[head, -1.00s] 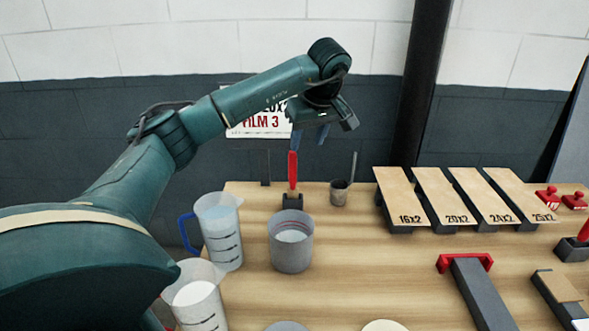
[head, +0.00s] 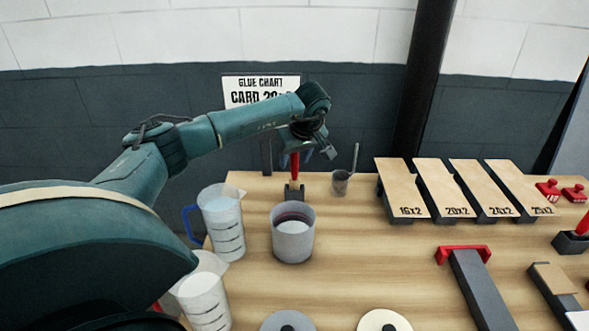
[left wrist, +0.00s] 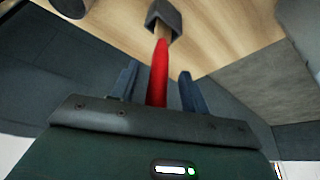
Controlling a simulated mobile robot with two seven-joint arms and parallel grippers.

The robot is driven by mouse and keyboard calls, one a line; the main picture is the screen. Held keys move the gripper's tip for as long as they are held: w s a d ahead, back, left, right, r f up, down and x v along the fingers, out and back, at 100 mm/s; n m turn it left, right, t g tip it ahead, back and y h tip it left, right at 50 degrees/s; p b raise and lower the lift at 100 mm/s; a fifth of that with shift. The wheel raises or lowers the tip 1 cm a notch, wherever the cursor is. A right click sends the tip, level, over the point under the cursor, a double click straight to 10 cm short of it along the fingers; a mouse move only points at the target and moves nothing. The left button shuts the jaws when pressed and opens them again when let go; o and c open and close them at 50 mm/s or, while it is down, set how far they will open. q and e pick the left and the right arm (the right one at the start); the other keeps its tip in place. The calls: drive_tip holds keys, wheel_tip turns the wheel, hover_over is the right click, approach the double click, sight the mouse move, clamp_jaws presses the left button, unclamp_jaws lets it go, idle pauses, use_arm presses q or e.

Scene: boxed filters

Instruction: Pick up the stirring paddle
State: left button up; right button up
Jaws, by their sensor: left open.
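The stirring paddle (head: 295,163) has a red handle and stands upright in a small dark holder (head: 294,191) at the back of the table. In the left wrist view, the red handle (left wrist: 159,72) runs between my two blue fingers, with the holder (left wrist: 165,16) beyond. My left gripper (head: 309,154) is open around the handle, with a gap on both sides. The gripper body hides the handle's end in the left wrist view. My right gripper is not in view.
A grey pot (head: 293,240) stands in front of the holder. A clear jug (head: 222,222) is to its left, and a small metal cup (head: 340,186) is to its right. Several labelled boards (head: 402,185) lie at right. A sign (head: 260,88) hangs behind my arm.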

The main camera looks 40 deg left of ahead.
use_arm(q)
drive_tip(key=shift+x, duration=0.85)
drive_tip(key=shift+w, duration=0.1)
drive_tip(key=shift+c, duration=0.4)
clamp_jaws()
